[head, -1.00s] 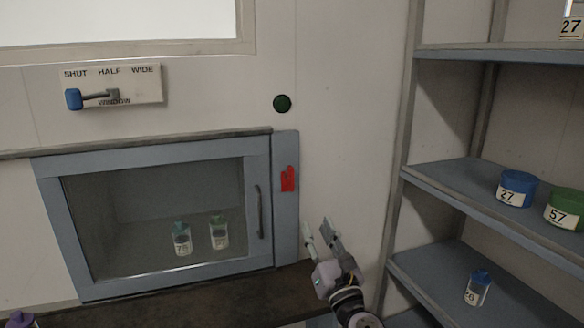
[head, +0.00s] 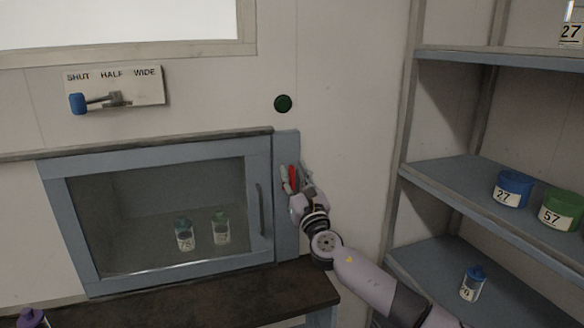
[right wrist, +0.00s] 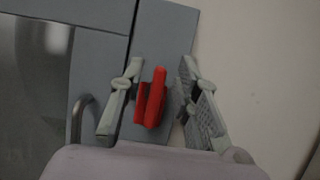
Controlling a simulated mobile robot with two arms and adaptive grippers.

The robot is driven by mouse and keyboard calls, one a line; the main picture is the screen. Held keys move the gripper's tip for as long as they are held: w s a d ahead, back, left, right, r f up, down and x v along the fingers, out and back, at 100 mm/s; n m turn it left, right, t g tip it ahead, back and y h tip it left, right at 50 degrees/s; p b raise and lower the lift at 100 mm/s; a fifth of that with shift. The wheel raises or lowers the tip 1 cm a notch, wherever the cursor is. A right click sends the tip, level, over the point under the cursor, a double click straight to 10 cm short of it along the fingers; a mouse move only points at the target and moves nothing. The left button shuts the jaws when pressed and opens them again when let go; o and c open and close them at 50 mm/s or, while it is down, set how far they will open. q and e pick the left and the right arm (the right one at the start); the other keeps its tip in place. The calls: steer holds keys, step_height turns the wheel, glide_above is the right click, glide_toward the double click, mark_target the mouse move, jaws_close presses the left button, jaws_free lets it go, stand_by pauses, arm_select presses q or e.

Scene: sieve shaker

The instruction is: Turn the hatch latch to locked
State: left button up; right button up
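The red hatch latch (head: 292,179) is on the blue-grey frame strip to the right of the hatch (head: 90,235). In the right wrist view the latch (right wrist: 151,97) stands upright between my two open fingers, with a gap on each side. My right gripper (head: 296,180) is at the latch and hides part of it in the head view. Its fingers (right wrist: 158,100) are spread and hold nothing. The hatch door looks closed, with a curved handle (head: 261,208) on its right side. My left gripper is not in view.
Two small jars (head: 185,235) are behind the hatch glass. Shelves with blue (head: 513,188) and green tubs stand at the right. A dark bench (head: 200,298) lies below the hatch.

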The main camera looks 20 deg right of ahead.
steer(key=shift+x, duration=0.9)
steer(key=shift+c, duration=0.5)
jaws_close()
steer(key=shift+f, duration=0.1)
